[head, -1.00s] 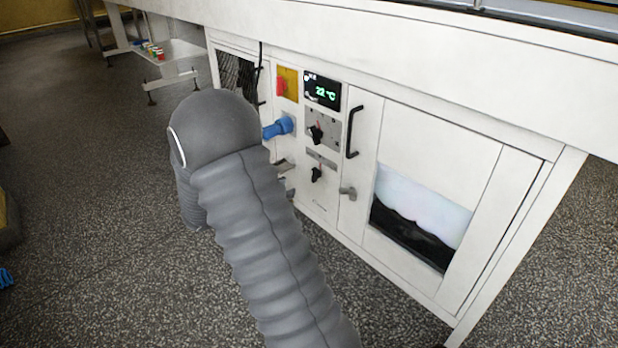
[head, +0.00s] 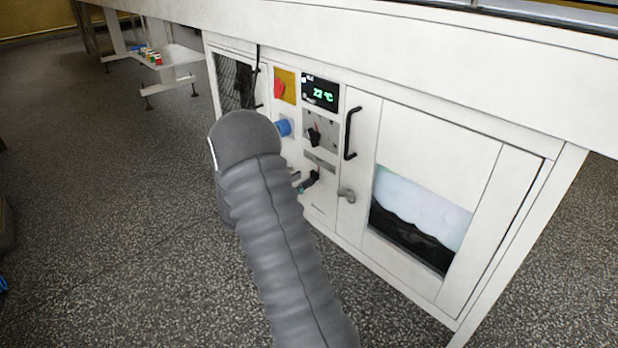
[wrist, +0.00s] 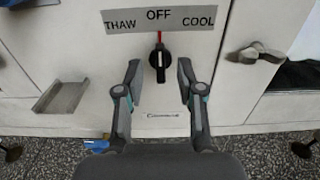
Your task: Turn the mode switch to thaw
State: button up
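The mode switch (wrist: 160,62) is a black knob with a red pointer mark at its top, under the label plate (wrist: 160,19) reading THAW, OFF, COOL. The pointer is up at OFF. My gripper (wrist: 158,76) is open in the wrist view, with one finger on each side of the knob and gaps on both sides. In the head view my gripper (head: 306,184) is mostly hidden behind my arm, close to the panel at the lower knob. I cannot tell how far the fingertips are from the panel.
Above are another black knob (head: 314,135), a display (head: 321,93) reading about 22 °C and a red switch (head: 279,89) on yellow. A blue plug (head: 284,127) sticks out at left. A latch (wrist: 255,53) and door handle (head: 351,133) are at right. A metal bracket (wrist: 62,100) protrudes at left.

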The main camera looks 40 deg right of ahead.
aim_at(310, 175)
jog(key=shift+w+d, duration=0.15)
jog(key=shift+d, duration=1.75)
jog(key=shift+c, duration=0.2)
grip_shut()
